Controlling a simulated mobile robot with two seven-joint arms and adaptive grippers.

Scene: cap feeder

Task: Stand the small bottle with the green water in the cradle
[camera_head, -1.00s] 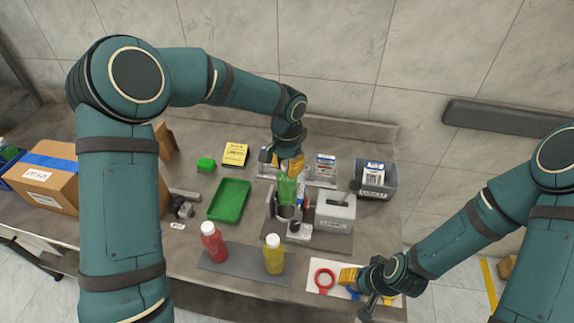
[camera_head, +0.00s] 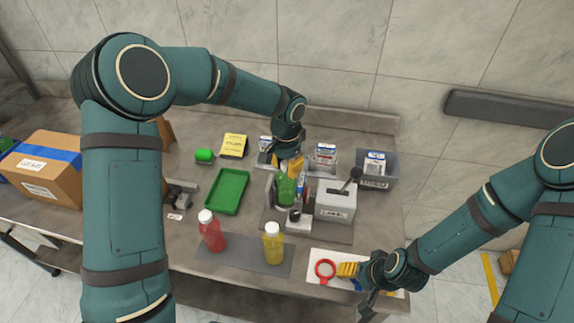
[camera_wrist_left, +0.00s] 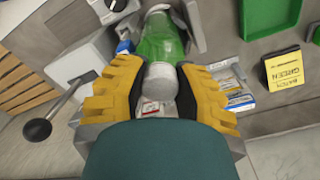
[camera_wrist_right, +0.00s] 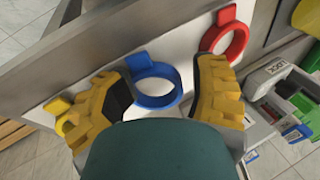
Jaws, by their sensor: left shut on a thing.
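The small bottle with green water (camera_head: 286,190) hangs upright below my left gripper (camera_head: 291,165). My left gripper is shut on its pale cap end; in the left wrist view the green bottle (camera_wrist_left: 162,42) lies between the yellow fingers (camera_wrist_left: 160,90). The bottle's lower part is at the grey cradle (camera_head: 270,190), beside its upright plate. Its base is partly hidden, so I cannot tell whether it rests on the bottom. My right gripper (camera_head: 352,277) is open and empty, above a blue ring (camera_wrist_right: 156,88) at the front right.
A grey box with a black-knobbed lever (camera_head: 335,203) stands just right of the cradle. Red (camera_head: 211,232) and yellow (camera_head: 273,244) bottles stand on a dark mat in front. A green tray (camera_head: 228,191) lies to the left. A red ring (camera_head: 325,270) lies on the white board.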

